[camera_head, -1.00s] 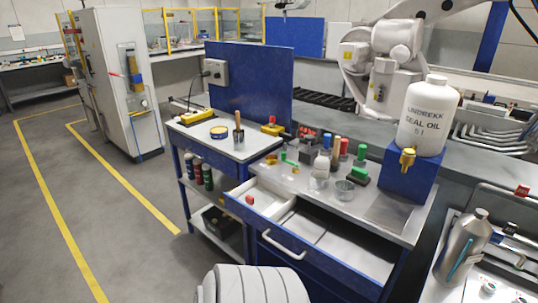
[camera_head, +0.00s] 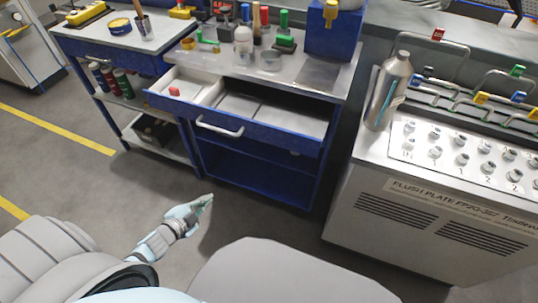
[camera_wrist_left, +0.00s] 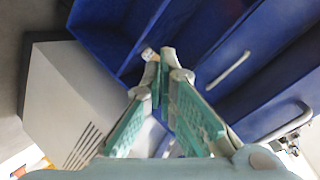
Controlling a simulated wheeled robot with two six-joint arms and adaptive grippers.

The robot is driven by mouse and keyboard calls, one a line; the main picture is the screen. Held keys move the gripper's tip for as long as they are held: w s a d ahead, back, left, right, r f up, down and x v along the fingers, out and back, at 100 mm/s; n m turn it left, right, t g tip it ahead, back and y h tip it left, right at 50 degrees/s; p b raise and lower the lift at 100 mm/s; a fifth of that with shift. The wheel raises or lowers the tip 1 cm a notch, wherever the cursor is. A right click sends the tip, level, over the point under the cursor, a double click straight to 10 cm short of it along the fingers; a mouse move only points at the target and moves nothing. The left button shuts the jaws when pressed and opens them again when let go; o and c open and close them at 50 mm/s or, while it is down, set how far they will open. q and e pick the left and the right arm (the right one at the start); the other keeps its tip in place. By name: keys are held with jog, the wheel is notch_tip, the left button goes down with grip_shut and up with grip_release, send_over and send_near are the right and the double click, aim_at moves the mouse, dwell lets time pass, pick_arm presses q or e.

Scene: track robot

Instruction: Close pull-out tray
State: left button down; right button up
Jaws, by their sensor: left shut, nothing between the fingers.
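The pull-out tray (camera_head: 285,119) sticks out from the top of the blue workbench cabinet. Its blue front carries a pale curved handle (camera_head: 220,127). A white insert with a small red item (camera_head: 174,91) lies in its left part; its right part looks empty. My left gripper (camera_head: 208,198) is low in front of the cabinet, below the tray and apart from the handle. Its teal-padded fingers meet at the tips with nothing held, as the left wrist view (camera_wrist_left: 158,55) also shows. My right gripper is not in view.
The cabinet has an open blue bay (camera_head: 258,180) under the tray. A grey flush unit (camera_head: 430,215) stands close on the right. A shelf cart (camera_head: 105,43) with bottles stands on the left. Bottles and glass beakers stand on the worktop. The floor in front is clear.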

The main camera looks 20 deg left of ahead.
pick_arm(q)
jog(key=w+d+r+m+h+b, duration=0.1)
jog(key=w+d+r+m+h, duration=0.1)
jog(key=d+r+m+h, duration=0.55)
jog(key=w+d+r+m+h+b, duration=0.15)
jog(key=d+r+m+h, duration=0.35)
jog(key=r+m, duration=0.5)
jog(key=n+b, duration=0.1)
jog(key=n, duration=0.1)
send_near(293, 144)
jog(key=shift+m+y, duration=0.25)
jog(key=x, duration=0.5)
jog(key=shift+s+d, duration=0.1)
jog(key=shift+s, duration=0.1)
jog(key=shift+r, duration=0.1)
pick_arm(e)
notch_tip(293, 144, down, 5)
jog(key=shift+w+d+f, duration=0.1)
